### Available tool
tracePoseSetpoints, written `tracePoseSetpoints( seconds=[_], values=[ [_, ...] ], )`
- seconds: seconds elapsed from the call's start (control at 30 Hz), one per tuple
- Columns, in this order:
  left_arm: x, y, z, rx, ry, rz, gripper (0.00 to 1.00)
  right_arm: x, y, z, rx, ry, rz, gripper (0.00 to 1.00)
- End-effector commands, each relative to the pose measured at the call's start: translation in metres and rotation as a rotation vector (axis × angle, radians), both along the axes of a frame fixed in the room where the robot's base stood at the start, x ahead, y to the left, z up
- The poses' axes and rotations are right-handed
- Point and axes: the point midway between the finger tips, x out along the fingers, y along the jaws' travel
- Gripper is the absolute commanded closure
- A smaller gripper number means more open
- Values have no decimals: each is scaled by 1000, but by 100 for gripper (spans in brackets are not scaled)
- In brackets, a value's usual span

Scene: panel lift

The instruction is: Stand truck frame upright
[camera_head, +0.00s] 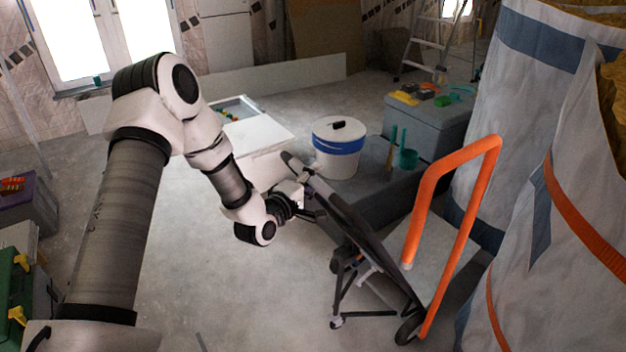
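A dark frame (350,222) with casters and a larger wheel (408,328) stands tilted, its upper end leaning left toward my arm. An orange U-shaped tube (468,222) rises beside it, with one leg reaching down near the larger wheel. I cannot tell whether the tube and dark frame are one piece. My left gripper (312,196) is at the upper part of the dark frame, its fingers close to the bar. Whether they are shut on it is not clear. My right gripper is out of view.
A white bucket (338,160) with a blue band stands behind the frame, beside a low grey box. A grey chest (432,128) holds tools. Large white sacks (545,200) crowd the right side. A stepladder (430,42) stands at the back. The floor (230,300) at front centre is clear.

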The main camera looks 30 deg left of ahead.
Motion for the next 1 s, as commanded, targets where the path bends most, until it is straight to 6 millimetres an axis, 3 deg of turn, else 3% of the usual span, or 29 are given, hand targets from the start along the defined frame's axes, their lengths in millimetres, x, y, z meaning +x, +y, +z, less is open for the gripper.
tracePoseSetpoints(
  seconds=[0.03, 0.1, 0.37, 0.57, 0.77, 1.0],
  values=[
    [0, 0, 0, 0, 0, 0, 81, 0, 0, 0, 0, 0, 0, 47],
    [0, 0, 0, 0, 0, 0, 100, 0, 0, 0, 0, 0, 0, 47],
    [2, -1, 1, 4, 3, -2, 100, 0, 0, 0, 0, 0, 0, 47],
    [23, -7, 7, 26, 29, -8, 100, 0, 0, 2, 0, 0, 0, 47],
    [70, -24, 25, 58, 86, -7, 100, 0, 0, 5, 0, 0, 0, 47],
    [155, -58, 52, 99, 193, 3, 100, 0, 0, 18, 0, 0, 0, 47]
  ],
)
